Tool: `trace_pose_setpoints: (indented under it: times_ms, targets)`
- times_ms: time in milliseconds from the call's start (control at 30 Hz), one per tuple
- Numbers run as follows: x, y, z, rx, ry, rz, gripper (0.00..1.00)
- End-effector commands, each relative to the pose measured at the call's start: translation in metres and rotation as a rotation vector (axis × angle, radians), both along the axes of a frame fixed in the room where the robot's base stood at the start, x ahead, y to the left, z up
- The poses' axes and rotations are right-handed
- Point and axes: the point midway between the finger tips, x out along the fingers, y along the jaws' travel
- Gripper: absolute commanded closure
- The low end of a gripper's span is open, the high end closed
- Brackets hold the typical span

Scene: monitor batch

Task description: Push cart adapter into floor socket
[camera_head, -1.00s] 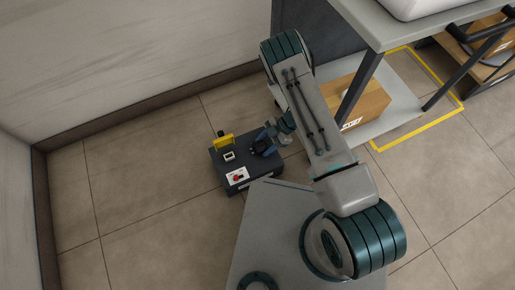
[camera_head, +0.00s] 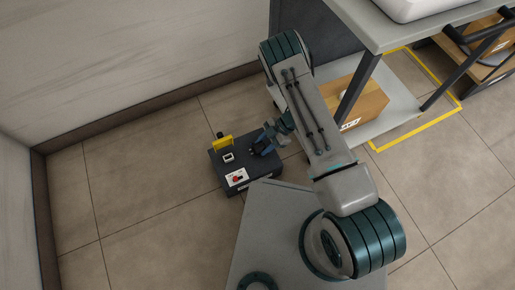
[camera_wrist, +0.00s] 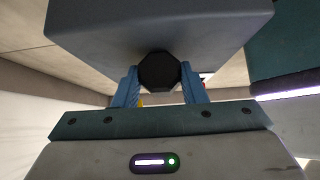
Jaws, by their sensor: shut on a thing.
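The dark floor box (camera_head: 226,182) stands on the tiles, with a yellow handle (camera_head: 222,142), a small white socket-like fitting (camera_head: 228,157) and a red switch on a white label (camera_head: 237,177). My gripper (camera_head: 257,146) reaches low over the box's right part. In the wrist view its blue fingers (camera_wrist: 160,68) are shut on a black, many-sided piece (camera_wrist: 159,73), seemingly the cart adapter. A grey block (camera_wrist: 160,25) lies just past that piece; I cannot tell what it belongs to. The contact with the box is hidden.
Walls with a dark skirting (camera_head: 130,117) run behind and left of the box. A grey table (camera_head: 385,22) stands at right, with a cardboard box (camera_head: 362,100) on its lower shelf. Yellow floor tape (camera_head: 420,137) lies beyond. The floor left of the box is clear.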

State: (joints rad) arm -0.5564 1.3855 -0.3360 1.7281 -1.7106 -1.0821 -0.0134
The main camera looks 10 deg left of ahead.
Motion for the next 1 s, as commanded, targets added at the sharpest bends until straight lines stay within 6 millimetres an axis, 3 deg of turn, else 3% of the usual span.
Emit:
trace_pose_setpoints:
  times_ms: [700,1000]
  targets:
    - [0.000,0.000,0.005,0.000,0.000,0.000,0.86]
    - [0.000,0.000,0.018,0.000,0.000,0.000,0.86]
